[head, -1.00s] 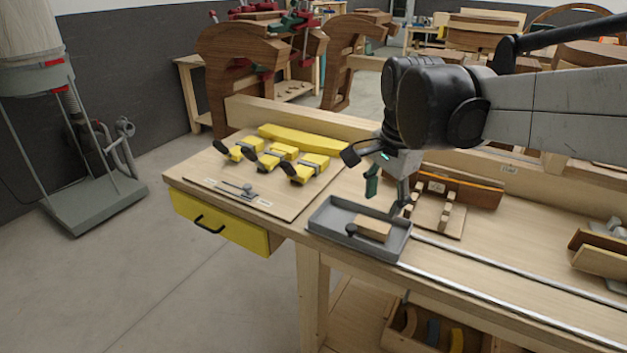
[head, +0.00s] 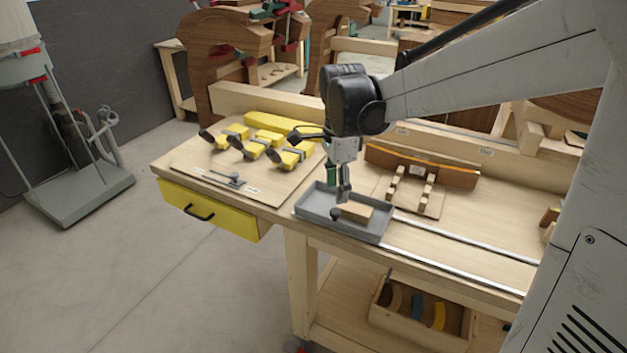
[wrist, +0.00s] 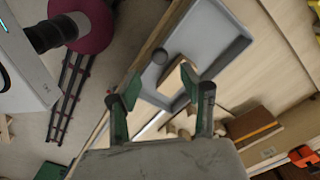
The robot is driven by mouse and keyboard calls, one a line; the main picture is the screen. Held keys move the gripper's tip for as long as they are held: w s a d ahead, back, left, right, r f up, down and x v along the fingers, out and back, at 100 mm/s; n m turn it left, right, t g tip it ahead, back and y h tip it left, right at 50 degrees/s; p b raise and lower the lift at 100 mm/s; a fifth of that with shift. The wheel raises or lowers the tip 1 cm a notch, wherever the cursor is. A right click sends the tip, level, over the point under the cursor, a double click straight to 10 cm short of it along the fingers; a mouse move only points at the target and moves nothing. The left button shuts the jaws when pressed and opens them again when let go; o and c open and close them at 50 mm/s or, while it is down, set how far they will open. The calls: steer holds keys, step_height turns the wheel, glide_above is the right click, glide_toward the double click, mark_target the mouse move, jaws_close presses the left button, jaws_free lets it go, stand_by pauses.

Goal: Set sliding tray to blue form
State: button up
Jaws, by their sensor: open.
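The grey sliding tray (head: 316,203) sits at the left end of two metal rails on the bench. My gripper (head: 338,188) is open, pointing down just above the tray. Nothing shows held. A small blue curved piece (head: 417,306) lies in a box on the lower shelf; no blue form shows on the bench.
A yellow form (head: 272,127) with several yellow clamps stands on the board left of the tray. A brown form (head: 430,167) with wooden pegs stands behind the rails (head: 460,270). A yellow drawer (head: 212,210) is below the bench top. The rails right of the tray look clear.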

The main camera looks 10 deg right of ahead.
mark_target(335, 211)
step_height(335, 211, down, 7)
steer(key=shift+r, duration=0.1)
stand_by(0.4)
jaws_close()
